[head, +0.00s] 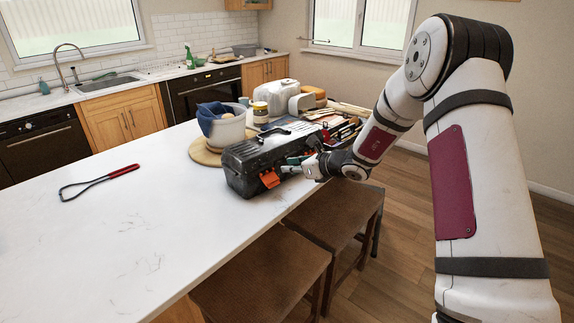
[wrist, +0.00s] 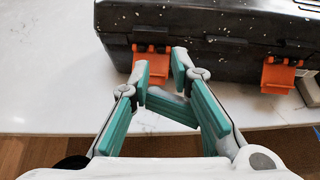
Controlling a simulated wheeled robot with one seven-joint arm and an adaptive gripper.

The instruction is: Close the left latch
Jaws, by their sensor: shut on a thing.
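The black speckled toolbox (head: 243,166) stands near the counter's edge with its lid down. Its front wall fills the top of the wrist view (wrist: 225,65). The orange left latch (head: 269,179) stands out from the front wall. In the wrist view the left latch (wrist: 157,66) lies between my fingertips, partly covered by the left finger. The orange right latch (wrist: 278,76) is free and also stands outward; my gripper hides it in the head view. My gripper (wrist: 160,70), with teal pads, is closed in on the left latch. It also shows in the head view (head: 289,169).
A white pot with a blue cloth (head: 226,131) stands on a round board (head: 203,153) behind the toolbox. Jars and tools crowd the counter beyond. A red-handled loop tool (head: 100,180) lies left. The front-left counter is clear. Stools (head: 262,268) stand below the edge.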

